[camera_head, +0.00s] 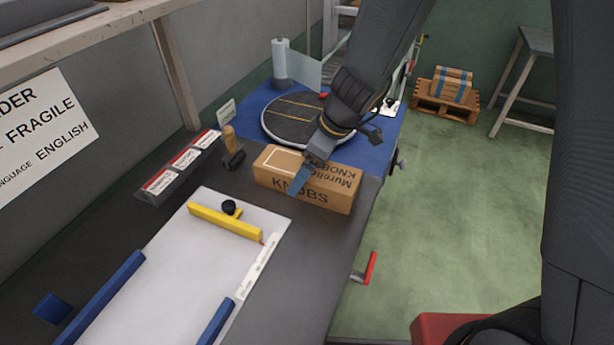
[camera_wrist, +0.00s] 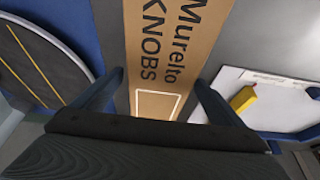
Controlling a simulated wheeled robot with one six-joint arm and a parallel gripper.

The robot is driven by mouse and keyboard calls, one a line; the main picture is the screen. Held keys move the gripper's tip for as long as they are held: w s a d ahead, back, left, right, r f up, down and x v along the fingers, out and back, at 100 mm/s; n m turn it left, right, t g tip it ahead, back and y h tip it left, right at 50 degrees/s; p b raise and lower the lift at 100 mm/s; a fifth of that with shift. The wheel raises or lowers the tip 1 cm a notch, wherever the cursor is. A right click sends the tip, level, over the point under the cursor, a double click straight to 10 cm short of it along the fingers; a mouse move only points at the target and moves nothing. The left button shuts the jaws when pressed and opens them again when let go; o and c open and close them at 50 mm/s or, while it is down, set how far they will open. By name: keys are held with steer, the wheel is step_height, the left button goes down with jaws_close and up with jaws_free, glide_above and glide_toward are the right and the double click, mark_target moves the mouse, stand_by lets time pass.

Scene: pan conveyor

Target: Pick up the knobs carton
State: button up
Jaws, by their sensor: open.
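The knobs carton (camera_head: 325,187) is a brown box with black "KNOBS" lettering on its front and top, lying on the dark grey bench. It fills the middle of the wrist view (camera_wrist: 167,45), with its top lettering and a white outlined label area showing. My gripper (camera_head: 302,180) is over the carton in the head view, one blue finger in front of its near face. In the wrist view my gripper (camera_wrist: 155,88) is open, with one finger on each side of the carton. I cannot tell whether the fingers touch it.
A round black turntable (camera_head: 300,115) sits on a blue mat just behind the carton. A wooden-handled stamp (camera_head: 232,147) and a label holder (camera_head: 182,166) stand to the left. A white board with a yellow bar (camera_head: 225,221) lies in front. Green floor is at the right.

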steer(key=c, duration=1.3)
steer(key=shift+r, duration=0.1)
